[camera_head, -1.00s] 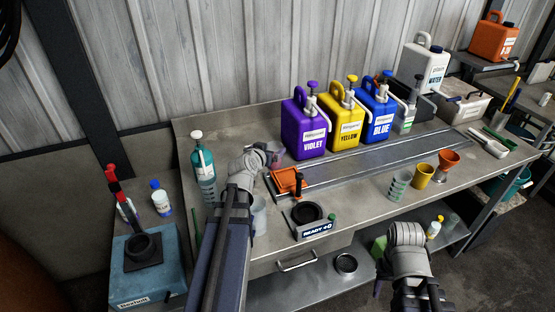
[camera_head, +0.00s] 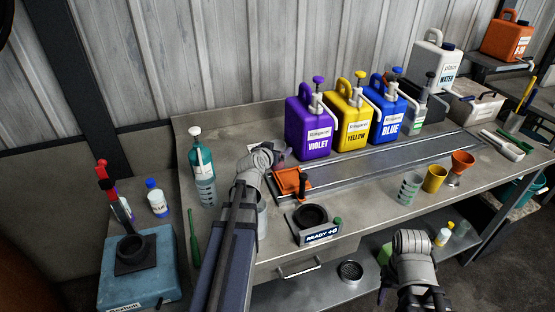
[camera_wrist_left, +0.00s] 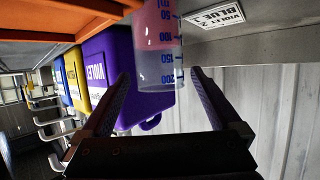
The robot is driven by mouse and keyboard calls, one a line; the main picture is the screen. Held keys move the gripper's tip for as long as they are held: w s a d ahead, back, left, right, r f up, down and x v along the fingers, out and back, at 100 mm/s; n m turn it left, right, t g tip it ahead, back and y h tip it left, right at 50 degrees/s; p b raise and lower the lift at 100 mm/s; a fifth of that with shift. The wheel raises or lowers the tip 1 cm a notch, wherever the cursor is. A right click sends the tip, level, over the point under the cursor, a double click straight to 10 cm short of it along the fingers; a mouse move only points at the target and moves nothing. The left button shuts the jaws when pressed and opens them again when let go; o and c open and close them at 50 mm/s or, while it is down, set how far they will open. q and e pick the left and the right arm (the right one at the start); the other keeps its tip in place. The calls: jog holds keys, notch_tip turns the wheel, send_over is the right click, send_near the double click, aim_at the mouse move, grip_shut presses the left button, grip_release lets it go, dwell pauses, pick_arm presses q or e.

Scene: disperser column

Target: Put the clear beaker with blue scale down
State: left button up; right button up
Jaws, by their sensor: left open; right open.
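The clear beaker with blue scale (camera_wrist_left: 160,62) shows in the left wrist view, which appears upside down. It has pink-red contents in the part near the top of the picture; its base is cut off there, so I cannot tell whether it touches the bench. My left gripper (camera_wrist_left: 160,78) is open, with one finger on each side of the beaker and gaps visible. In the head view my left gripper (camera_head: 270,156) is over the bench's left part and mostly hides the beaker. My right gripper (camera_head: 418,298) is open and empty, in front of the bench.
Violet (camera_head: 309,125), yellow (camera_head: 353,120) and blue (camera_head: 389,115) jugs stand behind. An orange tray (camera_head: 290,181) and a dark round plate (camera_head: 311,214) are to the right. A teal bottle (camera_head: 201,168) stands left. A green-scale beaker (camera_head: 409,188) and yellow cup (camera_head: 434,178) stand further right.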

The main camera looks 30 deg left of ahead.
aim_at(280, 145)
pick_arm(q)
jog(key=b+x, duration=0.1)
jog(key=x, duration=0.4)
jog(key=shift+w+b, duration=0.15)
jog(key=shift+b, duration=0.2)
jog(key=shift+c, duration=0.2)
grip_shut()
jog(key=shift+r, duration=0.15)
notch_tip(280, 145, up, 10)
jog(key=p, duration=1)
